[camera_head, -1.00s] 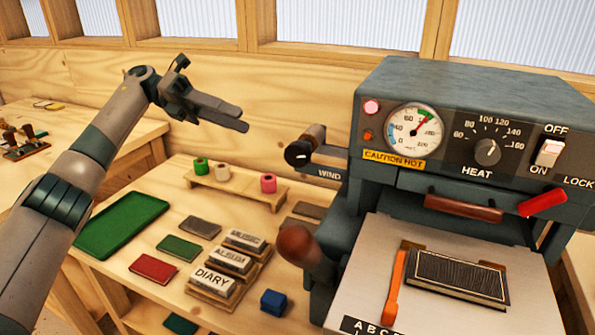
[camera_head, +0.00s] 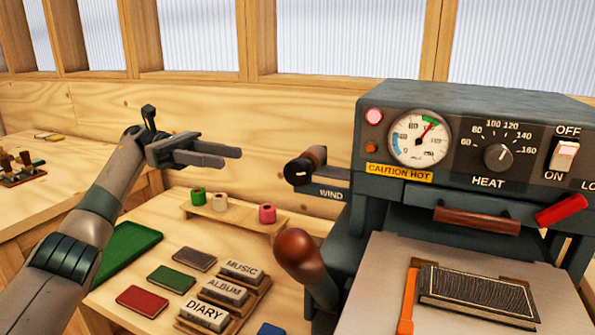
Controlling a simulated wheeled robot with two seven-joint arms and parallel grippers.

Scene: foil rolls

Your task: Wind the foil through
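The grey foil machine (camera_head: 465,105) stands at the right. Its black wind knob (camera_head: 299,171) sticks out on the left side above the WIND label (camera_head: 332,194). My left gripper (camera_head: 238,156) is in the air left of the knob, apart from it. Its fingers point right; a narrow gap shows between them and nothing is held. A green roll (camera_head: 198,196), a white roll (camera_head: 220,202) and a pink roll (camera_head: 267,213) sit on a low wooden stand (camera_head: 237,219). A dark book (camera_head: 478,294) lies on the machine's bed. My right gripper is out of view.
A brown ball handle (camera_head: 297,252) stands at the machine's left front. Title blocks (camera_head: 223,290) sit on a wooden rack. Small coloured covers (camera_head: 171,278) and a green tray (camera_head: 128,248) lie on the bench. A gauge (camera_head: 419,137), a CAUTION HOT label and a red LOCK lever (camera_head: 560,209) are on the machine.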

